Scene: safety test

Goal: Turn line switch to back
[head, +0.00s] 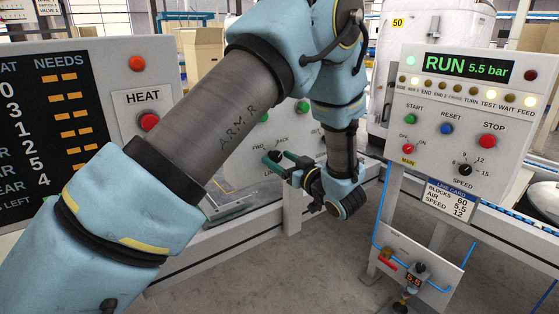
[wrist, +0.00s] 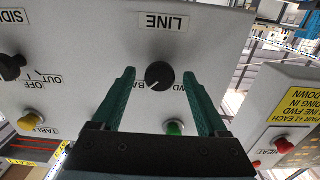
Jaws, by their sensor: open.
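The line switch is a round black knob (wrist: 160,75) on a light grey panel, under a LINE label that shows upside down in the wrist view. Its letters for BACK and FWD are partly covered by the knob and fingers. A small light mark on the knob seems to face lower left, towards the BACK letters. My gripper (head: 280,160) is open at this panel in the head view. In the wrist view its two green fingers stand on either side of the knob, with gaps visible. I cannot tell how far the tips are from the panel.
A green button (wrist: 174,128) lies between the fingers, near the palm. A yellow button (wrist: 32,121) and another black knob (wrist: 12,67) are to the left. The HEAT box (head: 148,110) and the RUN panel (head: 465,120) stand on either side of my arm.

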